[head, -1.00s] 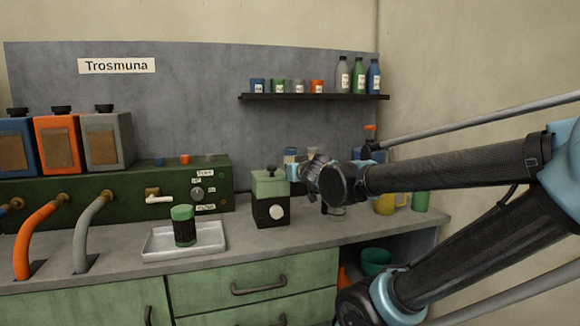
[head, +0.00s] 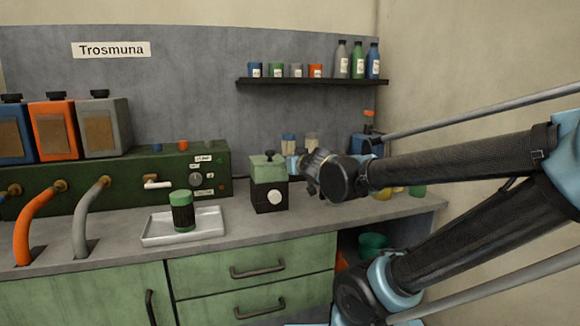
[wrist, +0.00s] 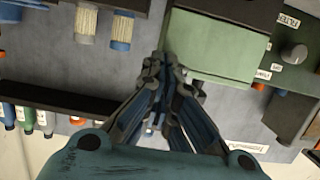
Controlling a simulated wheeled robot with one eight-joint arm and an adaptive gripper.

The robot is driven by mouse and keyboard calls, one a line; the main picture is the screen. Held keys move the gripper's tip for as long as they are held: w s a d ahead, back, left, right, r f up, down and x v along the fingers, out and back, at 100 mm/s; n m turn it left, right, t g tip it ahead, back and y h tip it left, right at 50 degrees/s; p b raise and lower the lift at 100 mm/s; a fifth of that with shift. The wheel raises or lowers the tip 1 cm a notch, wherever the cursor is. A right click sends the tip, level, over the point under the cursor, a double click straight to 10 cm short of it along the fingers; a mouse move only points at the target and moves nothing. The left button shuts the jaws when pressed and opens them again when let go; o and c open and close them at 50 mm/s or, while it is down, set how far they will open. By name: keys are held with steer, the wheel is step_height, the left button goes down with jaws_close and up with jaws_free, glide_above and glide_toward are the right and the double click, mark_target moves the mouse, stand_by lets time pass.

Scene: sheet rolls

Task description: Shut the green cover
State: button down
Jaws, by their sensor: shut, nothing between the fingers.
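The green cover (head: 269,168) forms the upper part of a small black box (head: 270,197) with a round white dial, standing on the counter. A dark knob sits on top of the cover. I cannot tell whether the cover is fully down. In the wrist view the cover (wrist: 222,45) shows as a large pale green panel just right of the fingertips. My gripper (wrist: 158,64) is shut and empty, close to the cover's edge; I cannot tell whether they touch. In the head view my gripper (head: 300,166) is right of the box, its fingertips partly hidden.
A green control panel (head: 205,183) stands behind. A shelf (head: 310,81) with cups and bottles hangs above.

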steer(key=s+d+f, duration=0.2)
steer(key=s+f, duration=0.1)
steer(key=s, duration=0.4)
steer(key=s+d+f+m+g+h, duration=0.3)
steer(key=d+f+g+h, duration=0.25)
steer(key=d+f, duration=0.7)
steer(key=s+d+f+g, duration=0.3)
steer(key=s+f+g, duration=0.4)
steer(key=s, duration=0.5)
steer(key=shift+s+f+y, duration=0.15)
steer(key=shift+s+y, duration=0.2)
steer(key=shift+y, duration=0.1)
steer(key=shift+w+f, duration=0.2)
steer(key=shift+w, duration=0.25)
